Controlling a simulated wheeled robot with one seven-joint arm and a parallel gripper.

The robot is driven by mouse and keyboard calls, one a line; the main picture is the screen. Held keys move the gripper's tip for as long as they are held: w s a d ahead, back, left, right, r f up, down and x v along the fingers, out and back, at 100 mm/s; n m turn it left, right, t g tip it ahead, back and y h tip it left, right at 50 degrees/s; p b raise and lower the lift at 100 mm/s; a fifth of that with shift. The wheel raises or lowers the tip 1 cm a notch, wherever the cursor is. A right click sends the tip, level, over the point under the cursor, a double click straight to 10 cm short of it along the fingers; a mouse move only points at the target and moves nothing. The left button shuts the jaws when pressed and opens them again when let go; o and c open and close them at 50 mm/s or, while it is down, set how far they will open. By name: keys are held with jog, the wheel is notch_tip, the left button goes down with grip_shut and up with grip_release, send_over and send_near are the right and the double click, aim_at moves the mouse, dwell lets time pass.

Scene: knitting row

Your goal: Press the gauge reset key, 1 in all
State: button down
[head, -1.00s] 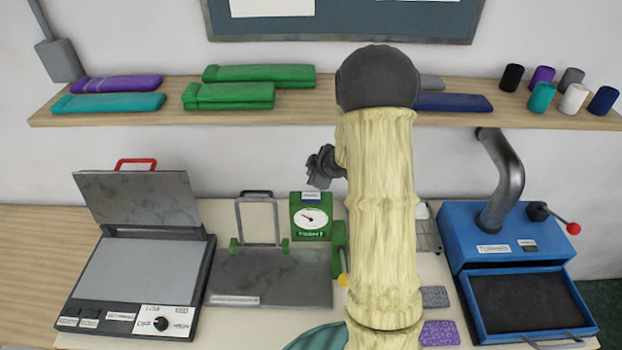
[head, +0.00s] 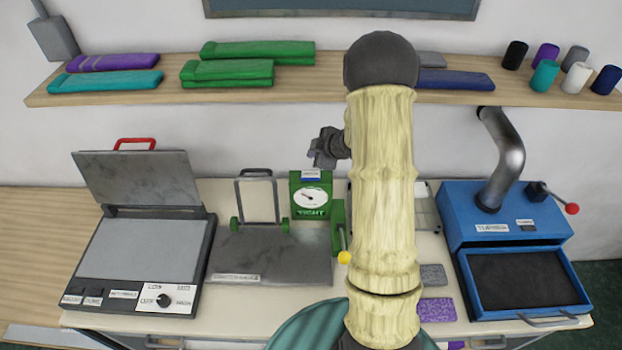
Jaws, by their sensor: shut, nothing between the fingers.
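The green gauge (head: 309,199) stands upright at the back of the dark testing plate (head: 272,262). It has a white round dial, and a strip below it reads "TIGHT". A small pale label or key (head: 311,175) shows on its top edge; I cannot tell whether this is the reset key. My gripper (head: 321,162) is shut and empty. It appears just above the gauge's top, slightly right of its middle. I cannot tell whether it touches.
A yellow-knobbed lever (head: 344,257) is right of the gauge. A press with an open lid (head: 140,262) stands left, and a blue machine with an open drawer (head: 505,228) right. A shelf (head: 330,93) with folded knits and yarn cones runs behind. My arm hides the middle.

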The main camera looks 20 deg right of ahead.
aim_at(313, 176)
jog(key=shift+f+b, duration=2.1)
jog(key=shift+f, duration=0.8)
jog(key=shift+f, duration=0.35)
jog(key=shift+f+b, duration=0.45)
jog(key=shift+b, duration=0.1)
dwell(0.4)
jog(key=shift+r+p, duration=0.85)
jog(key=shift+r+p, duration=2.3)
jog(key=shift+r, duration=0.2)
